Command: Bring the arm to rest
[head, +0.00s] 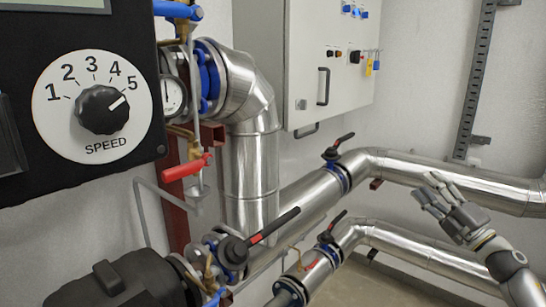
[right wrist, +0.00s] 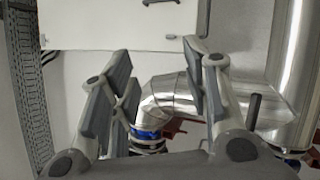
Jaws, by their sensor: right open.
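My right gripper (head: 438,197) is at the right of the head view, in front of the silver pipes. Its fingers are apart and point up and to the left. In the right wrist view the gripper (right wrist: 160,75) shows both fingers spread wide, with nothing between them. The fingers appear clear of the pipes, though the exact distance cannot be told. My left gripper is in neither view.
A black panel with a white SPEED dial (head: 100,108), pointer near 5, stands close at left. Silver pipes (head: 430,175) with black-handled valves (head: 333,152) cross the middle. A grey cabinet (head: 330,60) hangs on the wall. Bare wall (head: 420,60) lies above the right gripper.

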